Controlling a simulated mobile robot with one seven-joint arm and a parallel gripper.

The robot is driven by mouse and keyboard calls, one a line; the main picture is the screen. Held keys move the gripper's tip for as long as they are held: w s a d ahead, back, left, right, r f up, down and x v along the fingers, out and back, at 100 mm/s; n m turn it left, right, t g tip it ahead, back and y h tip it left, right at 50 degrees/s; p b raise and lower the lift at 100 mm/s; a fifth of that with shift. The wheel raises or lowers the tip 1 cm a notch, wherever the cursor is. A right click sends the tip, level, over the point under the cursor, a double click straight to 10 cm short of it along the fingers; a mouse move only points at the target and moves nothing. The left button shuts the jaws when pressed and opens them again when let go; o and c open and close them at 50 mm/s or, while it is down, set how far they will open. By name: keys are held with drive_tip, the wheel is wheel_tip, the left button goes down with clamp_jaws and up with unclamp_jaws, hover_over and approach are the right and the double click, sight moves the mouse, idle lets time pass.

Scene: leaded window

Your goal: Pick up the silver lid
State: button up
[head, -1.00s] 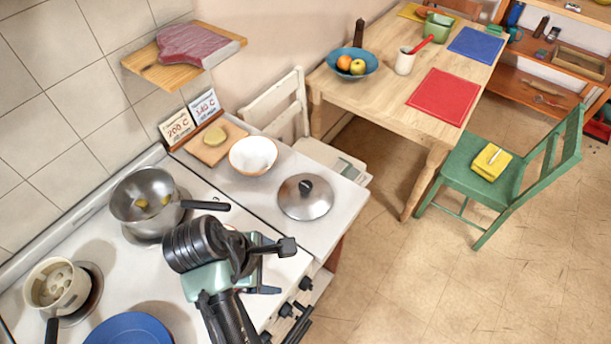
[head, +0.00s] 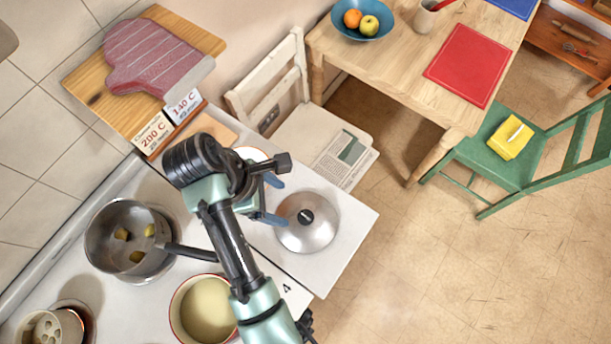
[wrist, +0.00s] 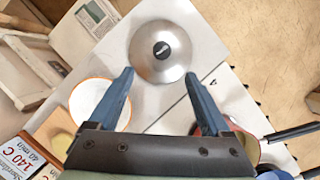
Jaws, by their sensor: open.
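The silver lid (head: 306,222) lies on the white counter, a round shiny dome with a black knob at its centre. In the wrist view the lid (wrist: 176,62) is beyond the fingertips, straight ahead. My gripper (head: 274,200) is open and empty, just left of the lid in the head view and apart from it. Its two blue fingers (wrist: 158,88) show in the wrist view, spread wide. The lid is fully visible in the wrist view; a fingertip comes close to its left edge in the head view.
A white bowl (wrist: 92,98) stands close to the left finger, mostly hidden behind my arm in the head view. A steel pan (head: 122,258) and a red-rimmed pot (head: 192,302) are on the stove side. A white chair (head: 318,135) stands behind the counter.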

wheel_tip(320, 180, down, 3)
drive_tip(key=s+d+b, duration=0.1)
drive_tip(key=b, duration=0.1)
drive_tip(key=p, duration=0.1)
hover_over(305, 216)
drive_tip(key=a, duration=0.2)
drive_tip(key=f, duration=0.2)
drive_tip(key=s+f, duration=0.1)
drive_tip(key=f, duration=0.1)
drive_tip(key=shift+a, duration=0.15)
drive_tip(key=x, duration=0.3)
drive_tip(key=p+x, duration=0.1)
drive_tip(key=x, duration=0.1)
drive_tip(key=shift+w, duration=0.3)
drive_tip(key=shift+a, duration=0.1)
clamp_jaws()
drive_tip(key=shift+r, duration=0.1)
